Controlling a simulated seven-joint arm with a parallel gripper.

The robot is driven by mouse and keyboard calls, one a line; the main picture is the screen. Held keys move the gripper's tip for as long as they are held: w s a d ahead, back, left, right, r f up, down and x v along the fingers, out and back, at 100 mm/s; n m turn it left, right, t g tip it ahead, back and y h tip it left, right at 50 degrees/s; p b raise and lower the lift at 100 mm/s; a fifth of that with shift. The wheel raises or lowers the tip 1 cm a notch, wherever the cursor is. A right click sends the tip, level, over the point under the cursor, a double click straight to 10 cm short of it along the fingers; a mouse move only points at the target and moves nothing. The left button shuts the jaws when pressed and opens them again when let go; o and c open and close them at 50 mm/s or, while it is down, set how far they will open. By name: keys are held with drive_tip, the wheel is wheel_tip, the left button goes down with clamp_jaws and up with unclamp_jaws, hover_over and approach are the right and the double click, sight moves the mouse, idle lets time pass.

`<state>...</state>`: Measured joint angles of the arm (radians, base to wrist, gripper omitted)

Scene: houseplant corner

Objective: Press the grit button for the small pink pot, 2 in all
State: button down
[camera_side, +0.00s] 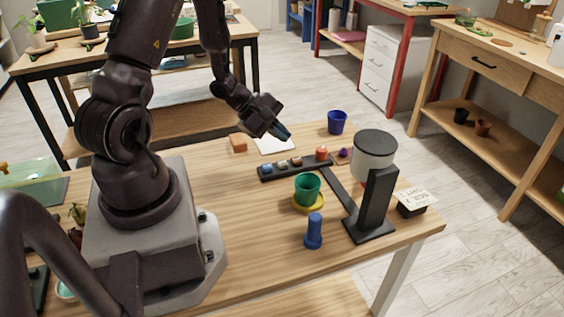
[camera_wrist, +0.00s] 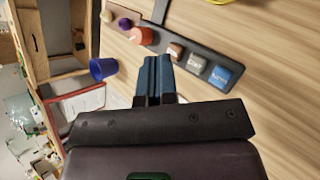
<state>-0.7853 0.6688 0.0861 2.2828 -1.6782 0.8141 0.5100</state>
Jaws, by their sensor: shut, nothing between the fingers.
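A dark button bar (camera_side: 265,178) lies on the table, with several buttons. In the wrist view it has a blue button (camera_wrist: 222,76), a pale grey button (camera_wrist: 196,64) whose blurred label may read grit, a brown button (camera_wrist: 175,52) and an orange-red round piece (camera_wrist: 141,35) at the far end. My gripper (camera_side: 284,134) is shut and empty, above and behind the bar, apart from the buttons. Its blue fingers (camera_wrist: 157,62) show in the wrist view. A green pot (camera_side: 307,188) stands on a yellow saucer (camera_side: 308,206). I see no pot that is clearly pink.
A black dispenser stand (camera_side: 379,200) with a grey hopper (camera_side: 374,155) rises at the right. A blue cylinder (camera_side: 314,232) stands in front. A blue pot (camera_side: 337,122), an orange block (camera_side: 238,143) and a white sheet (camera_side: 273,144) lie behind. A card (camera_side: 415,197) sits right.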

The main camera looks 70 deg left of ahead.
sight(281, 164)
idle(0.5)
wheel_tip(281, 164, up, 4)
drive_tip(key=shift+f, duration=0.1)
drive_tip(key=shift+f, duration=0.1)
idle(0.3)
drive_tip(key=shift+f, duration=4.3)
drive_tip(key=shift+f, duration=0.4)
